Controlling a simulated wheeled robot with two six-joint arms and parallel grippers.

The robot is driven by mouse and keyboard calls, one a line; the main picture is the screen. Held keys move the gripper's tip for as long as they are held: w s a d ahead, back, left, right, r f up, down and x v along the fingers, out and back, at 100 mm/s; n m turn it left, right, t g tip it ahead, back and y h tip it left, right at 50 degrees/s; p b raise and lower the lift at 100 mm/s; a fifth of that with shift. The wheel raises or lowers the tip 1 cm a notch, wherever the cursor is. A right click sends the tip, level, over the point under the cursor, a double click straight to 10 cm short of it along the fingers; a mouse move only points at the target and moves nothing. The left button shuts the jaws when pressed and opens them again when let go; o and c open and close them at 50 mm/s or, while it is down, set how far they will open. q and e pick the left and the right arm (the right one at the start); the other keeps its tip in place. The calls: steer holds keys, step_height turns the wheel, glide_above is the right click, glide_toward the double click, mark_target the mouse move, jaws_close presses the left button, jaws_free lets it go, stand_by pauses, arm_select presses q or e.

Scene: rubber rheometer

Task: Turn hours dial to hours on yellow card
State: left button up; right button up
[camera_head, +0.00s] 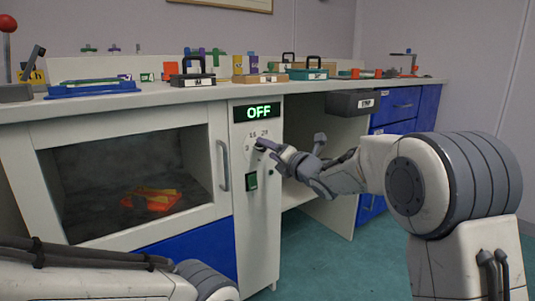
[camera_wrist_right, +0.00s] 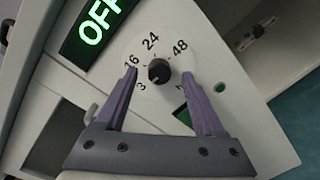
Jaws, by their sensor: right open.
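The hours dial is a black knob (camera_wrist_right: 159,71) on a round white face marked 16, 24 and 48; lower marks are partly hidden by the fingers. Its pointer direction is too small to tell. My right gripper (camera_wrist_right: 159,76) is open, one finger on each side of the knob, with gaps visible. In the head view my right gripper (camera_head: 262,145) is at the panel under the green OFF display (camera_head: 259,112) and partly covers the dial. Several yellow items stand on the counter, one with dark marks (camera_head: 38,77) at far left; I cannot tell which is the yellow card. My left gripper is out of view.
A green switch (camera_head: 252,181) sits below the dial. A glass-fronted oven door with a handle (camera_head: 223,166) is left of the panel. An open space under the counter and blue drawers (camera_head: 395,104) lie to the right. The countertop holds trays and boxes.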

steer(key=shift+x, duration=0.8)
jaws_close()
